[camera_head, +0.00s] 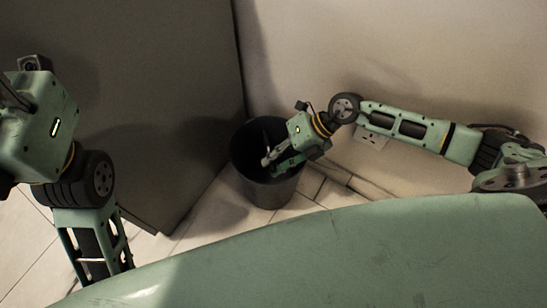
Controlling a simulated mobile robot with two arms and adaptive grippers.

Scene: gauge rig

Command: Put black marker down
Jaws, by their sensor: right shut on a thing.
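My right gripper (274,164) reaches in from the right and is over the open mouth of a dark round bin (268,194). Its fingers point left and down, inside the outline of the bin's rim. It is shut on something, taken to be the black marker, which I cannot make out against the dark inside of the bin. My left gripper's green body (38,125) is at the left edge, well away from the bin. Its fingers are not clearly visible.
The bin stands on a pale tiled floor (200,225), between a tall grey cabinet-like panel (165,100) and a pale wall (410,60). A wall socket (372,140) is behind my right arm. My green body covers the bottom.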

